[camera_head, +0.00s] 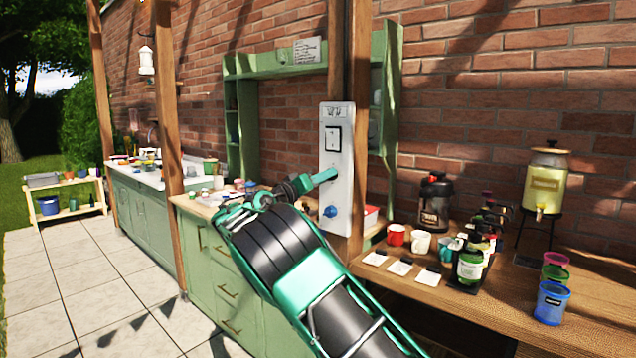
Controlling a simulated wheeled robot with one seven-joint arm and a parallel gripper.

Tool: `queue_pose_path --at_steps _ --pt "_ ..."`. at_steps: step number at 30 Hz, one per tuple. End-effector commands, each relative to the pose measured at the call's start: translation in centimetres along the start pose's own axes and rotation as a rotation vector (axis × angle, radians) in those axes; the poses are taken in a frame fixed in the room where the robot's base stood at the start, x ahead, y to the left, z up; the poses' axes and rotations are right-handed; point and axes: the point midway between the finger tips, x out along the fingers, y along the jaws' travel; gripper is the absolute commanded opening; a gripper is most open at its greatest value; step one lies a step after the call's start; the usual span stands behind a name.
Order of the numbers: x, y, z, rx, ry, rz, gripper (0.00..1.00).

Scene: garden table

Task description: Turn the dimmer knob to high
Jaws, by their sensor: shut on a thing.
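A white control panel (338,115) is fixed upright to the wooden post. It has a label at the top and a dark-framed switch plate (333,138) below that. My gripper (328,176) reaches from the left to the middle of the panel, under the switch plate. Its green fingers are shut at the panel face on the dimmer knob, which they hide. The knob's setting cannot be read. A separate blue knob (330,211) sits lower on the panel, clear of the fingers.
The wooden post (350,60) stands behind the panel. To the right, a wooden counter (400,279) holds mugs, a dark urn (434,205), bottles, a yellow drink dispenser (545,185) and stacked cups (552,300). Green cabinets (225,285) stand to the left, with open paving (90,285) beyond.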

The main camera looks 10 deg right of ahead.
Motion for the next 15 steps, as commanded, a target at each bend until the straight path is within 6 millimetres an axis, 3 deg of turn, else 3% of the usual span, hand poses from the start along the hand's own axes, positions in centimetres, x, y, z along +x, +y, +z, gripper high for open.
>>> queue_pose_path --at_steps 15 --pt "0.08 -0.10 0.06 0.037 -0.003 0.003 0.09"
